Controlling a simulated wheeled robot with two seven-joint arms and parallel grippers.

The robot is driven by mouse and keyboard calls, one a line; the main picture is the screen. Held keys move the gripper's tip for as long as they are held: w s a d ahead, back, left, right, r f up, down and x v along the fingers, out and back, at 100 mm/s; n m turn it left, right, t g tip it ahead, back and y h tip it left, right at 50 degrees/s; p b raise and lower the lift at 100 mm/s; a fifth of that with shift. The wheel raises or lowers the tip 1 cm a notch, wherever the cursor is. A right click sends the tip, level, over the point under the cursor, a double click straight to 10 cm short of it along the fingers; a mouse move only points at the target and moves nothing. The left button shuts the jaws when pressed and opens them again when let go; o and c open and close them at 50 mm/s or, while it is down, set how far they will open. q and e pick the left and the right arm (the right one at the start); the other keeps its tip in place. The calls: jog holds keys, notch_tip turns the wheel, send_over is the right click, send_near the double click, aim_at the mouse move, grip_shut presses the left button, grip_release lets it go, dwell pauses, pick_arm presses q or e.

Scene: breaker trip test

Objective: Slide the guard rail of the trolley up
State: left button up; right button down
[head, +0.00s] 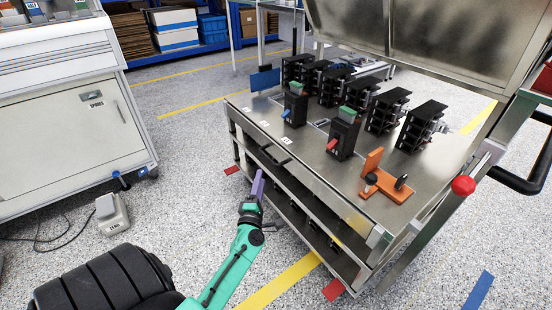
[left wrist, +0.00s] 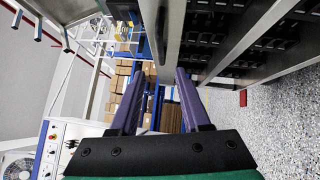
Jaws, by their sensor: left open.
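The trolley (head: 345,190) is a steel cart standing right of centre in the head view. A pale metal rail (head: 305,206) runs along its near side below the top; it looks like the guard rail. My left gripper (head: 260,173), with purple fingers, is open beside this near side, at its left part. In the left wrist view, a grey metal bar (left wrist: 171,45) runs in from the top and ends near the space between the open fingertips (left wrist: 164,75). I cannot tell whether the fingers touch it. My right gripper is out of view.
Black breakers (head: 343,135) and an orange fixture (head: 386,185) stand on the trolley top. A steel panel (head: 440,45) rises behind, and a red ball knob (head: 463,186) sits at the right. A white cabinet (head: 70,120) stands left; the floor between is mostly clear.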

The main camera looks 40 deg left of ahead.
aim_at(266, 155)
pick_arm(q)
jog(key=b+x, duration=0.1)
jog(key=x, duration=1)
jog(key=shift+w+a+f, duration=0.1)
jog(key=shift+w, duration=0.05)
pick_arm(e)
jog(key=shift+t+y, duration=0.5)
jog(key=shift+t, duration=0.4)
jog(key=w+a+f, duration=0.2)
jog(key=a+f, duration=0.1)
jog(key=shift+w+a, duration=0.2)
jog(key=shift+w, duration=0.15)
pick_arm(q)
grip_shut()
